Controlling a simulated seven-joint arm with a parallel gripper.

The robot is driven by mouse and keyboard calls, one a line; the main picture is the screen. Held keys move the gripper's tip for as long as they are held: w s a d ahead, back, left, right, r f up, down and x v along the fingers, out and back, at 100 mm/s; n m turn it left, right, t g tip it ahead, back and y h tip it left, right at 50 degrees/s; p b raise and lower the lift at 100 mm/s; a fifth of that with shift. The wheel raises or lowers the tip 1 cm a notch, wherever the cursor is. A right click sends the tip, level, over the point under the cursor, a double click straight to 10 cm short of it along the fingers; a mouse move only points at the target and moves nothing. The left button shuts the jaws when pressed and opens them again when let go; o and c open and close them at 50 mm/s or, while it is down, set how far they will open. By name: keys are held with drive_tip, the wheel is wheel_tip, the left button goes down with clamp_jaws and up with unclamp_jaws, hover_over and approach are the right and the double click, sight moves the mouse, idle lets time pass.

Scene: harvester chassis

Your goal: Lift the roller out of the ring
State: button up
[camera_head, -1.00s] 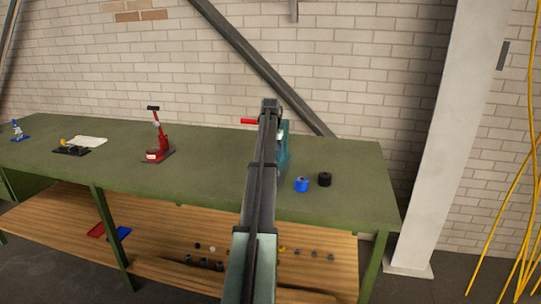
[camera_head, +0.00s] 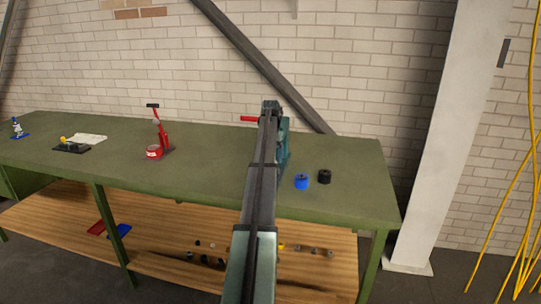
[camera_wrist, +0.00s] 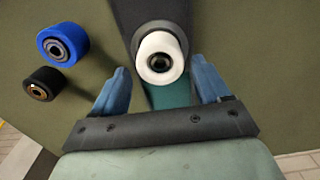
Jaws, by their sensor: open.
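The white roller (camera_wrist: 160,60) shows its round end with a dark bore in the wrist view. A dark ring (camera_wrist: 140,37) lies around its upper side, on a dark and teal fixture. My gripper (camera_wrist: 160,72) is open. Its two blue fingers stand left and right of the roller's lower part, with a gap visible on each side. Whether the tips reach down past its rim is hard to tell. In the head view my arm hides the roller and most of the teal fixture (camera_head: 284,145).
A blue roller (camera_wrist: 62,43) and a black roller (camera_wrist: 42,84) stand left of the gripper in the wrist view. In the head view they stand on the green bench (camera_head: 350,200), right of my arm. A red jack (camera_head: 158,140) stands further left.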

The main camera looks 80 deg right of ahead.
drive_tip(key=shift+f, duration=2.4)
drive_tip(key=shift+r, duration=0.1)
idle(0.8)
drive_tip(key=c, duration=0.4)
drive_tip(key=o, duration=0.9)
drive_tip(key=shift+c, duration=0.2)
wheel_tip(320, 180, up, 14)
